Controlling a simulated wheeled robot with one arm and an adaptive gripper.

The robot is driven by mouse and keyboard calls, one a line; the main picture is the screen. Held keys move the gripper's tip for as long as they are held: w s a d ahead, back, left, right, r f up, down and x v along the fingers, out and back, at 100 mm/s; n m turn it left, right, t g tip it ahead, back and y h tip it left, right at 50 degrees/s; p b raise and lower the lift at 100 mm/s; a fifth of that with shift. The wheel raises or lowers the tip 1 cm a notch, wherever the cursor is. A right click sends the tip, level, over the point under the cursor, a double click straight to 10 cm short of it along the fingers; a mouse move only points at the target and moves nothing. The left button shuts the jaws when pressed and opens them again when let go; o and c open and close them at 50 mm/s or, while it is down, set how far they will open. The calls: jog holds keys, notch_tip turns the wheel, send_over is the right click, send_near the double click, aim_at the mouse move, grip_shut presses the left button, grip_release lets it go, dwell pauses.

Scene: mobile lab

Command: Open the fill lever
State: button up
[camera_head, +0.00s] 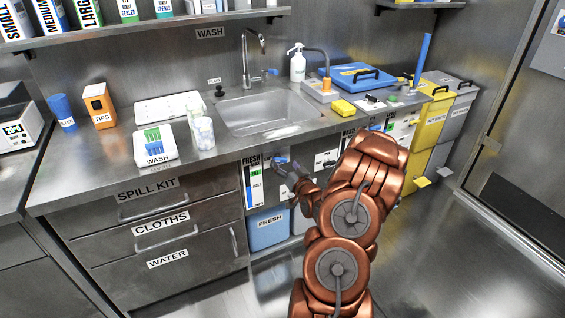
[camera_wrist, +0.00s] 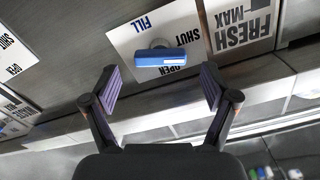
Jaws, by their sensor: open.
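The fill lever (camera_wrist: 160,57) is a small blue handle on a white plate (camera_wrist: 125,42) marked FILL, SHUT and OPEN. In the wrist view its bar lies crosswise, close to both the SHUT and OPEN words; I cannot tell its exact setting. My gripper (camera_wrist: 160,88) is open, with one dark finger on each side below the lever. The lever stands ahead of the gap, and nothing is between the fingers. In the head view the blue lever (camera_head: 281,160) shows just past my gripper (camera_head: 291,178), on the panel under the sink.
A FRESH MAX gauge label (camera_wrist: 240,22) is right of the lever in the wrist view. Another SHUT/OPEN plate (camera_wrist: 14,55) is at left. Below the panel stands a blue FRESH tank (camera_head: 268,230). The counter edge (camera_head: 230,150) overhangs the panel.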

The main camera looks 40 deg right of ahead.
jog(key=v, duration=0.9)
jog(key=shift+s+a, duration=0.1)
